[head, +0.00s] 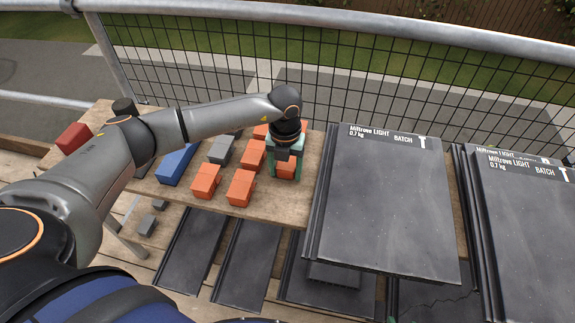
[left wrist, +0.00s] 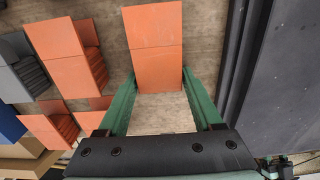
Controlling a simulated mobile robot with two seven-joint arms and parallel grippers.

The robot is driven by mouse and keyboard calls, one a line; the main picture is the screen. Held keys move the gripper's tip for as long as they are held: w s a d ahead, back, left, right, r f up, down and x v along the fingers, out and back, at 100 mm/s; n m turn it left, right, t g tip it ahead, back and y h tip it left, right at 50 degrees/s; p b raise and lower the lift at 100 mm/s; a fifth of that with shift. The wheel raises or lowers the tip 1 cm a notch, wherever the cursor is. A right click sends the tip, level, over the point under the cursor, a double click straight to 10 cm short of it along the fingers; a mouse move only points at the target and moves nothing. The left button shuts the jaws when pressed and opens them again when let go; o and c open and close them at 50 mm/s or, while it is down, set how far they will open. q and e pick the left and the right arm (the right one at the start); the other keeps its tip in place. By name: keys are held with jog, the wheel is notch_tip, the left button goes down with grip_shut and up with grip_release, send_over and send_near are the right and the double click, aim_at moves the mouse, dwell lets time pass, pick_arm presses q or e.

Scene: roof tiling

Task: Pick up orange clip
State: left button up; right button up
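Several orange clips lie on the wooden table. One orange clip (left wrist: 154,45) lies between the tips of my left gripper's two green fingers in the left wrist view. A narrow gap seems to show beside it, though contact is hard to tell. In the head view my left gripper (head: 286,171) points down over the clip at the right end of the orange group and partly hides it. Other orange clips (head: 241,187) (head: 205,180) lie to its left. They also show in the left wrist view (left wrist: 58,42).
Grey clips (head: 220,150) and a blue block (head: 176,165) lie left of the orange ones. A dark roof tile stack (head: 385,200) stands close to the right of my left gripper. A mesh fence (head: 350,95) runs behind the table.

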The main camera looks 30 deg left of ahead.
pick_arm(q)
grip_shut()
dwell(0.3)
dwell(0.3)
jog(key=shift+r, duration=0.5)
notch_tip(320, 180, up, 2)
jog(key=shift+r, duration=0.25)
jog(key=s+d+r, duration=0.1)
jog(key=s+r, duration=0.8)
jog(key=s, duration=0.5)
jog(key=shift+r, duration=0.25)
jog(key=shift+d, duration=0.1)
